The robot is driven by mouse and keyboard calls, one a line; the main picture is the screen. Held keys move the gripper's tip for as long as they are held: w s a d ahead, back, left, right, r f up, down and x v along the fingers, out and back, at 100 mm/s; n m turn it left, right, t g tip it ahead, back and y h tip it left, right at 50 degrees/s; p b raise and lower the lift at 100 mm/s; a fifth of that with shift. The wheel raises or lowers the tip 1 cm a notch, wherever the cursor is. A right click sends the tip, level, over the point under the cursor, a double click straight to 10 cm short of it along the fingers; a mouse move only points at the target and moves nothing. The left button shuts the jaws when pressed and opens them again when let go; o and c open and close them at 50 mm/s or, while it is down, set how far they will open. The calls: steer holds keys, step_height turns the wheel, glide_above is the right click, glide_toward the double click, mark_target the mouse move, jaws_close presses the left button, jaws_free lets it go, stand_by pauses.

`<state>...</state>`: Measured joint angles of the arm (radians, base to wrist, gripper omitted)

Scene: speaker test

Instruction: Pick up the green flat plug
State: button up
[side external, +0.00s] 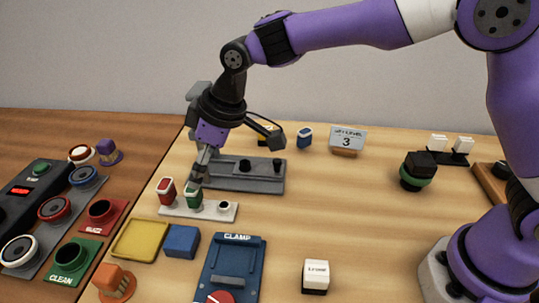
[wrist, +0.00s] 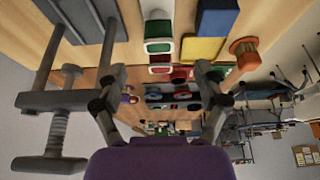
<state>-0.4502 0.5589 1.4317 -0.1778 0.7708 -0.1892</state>
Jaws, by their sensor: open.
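The green flat plug (side external: 193,197) stands upright in a white strip with holes (side external: 224,213), with a white band around its top. It also shows in the wrist view (wrist: 158,29), near the top middle. A red flat plug (side external: 166,190) stands in the same strip to its left; the wrist view shows it (wrist: 160,58) just below the green one. My gripper (side external: 201,174) is just above and behind the green plug in the side view. In the wrist view my gripper (wrist: 157,72) is open, with its fingers apart and nothing held. Contact with the plug cannot be told.
A grey fixture (side external: 235,182) with black knobs stands close behind the strip. A yellow tray (side external: 139,239), a blue block (side external: 182,241) and a blue clamp unit (side external: 230,268) lie in front. An orange plug (side external: 113,282) stands at the front left.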

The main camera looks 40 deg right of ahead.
mark_target(195, 197)
steer(key=x, duration=0.7)
steer(key=shift+w+a+f, duration=0.15)
steer(key=shift+w+f, duration=0.05)
steer(key=shift+w, duration=0.1)
steer(key=c, duration=1)
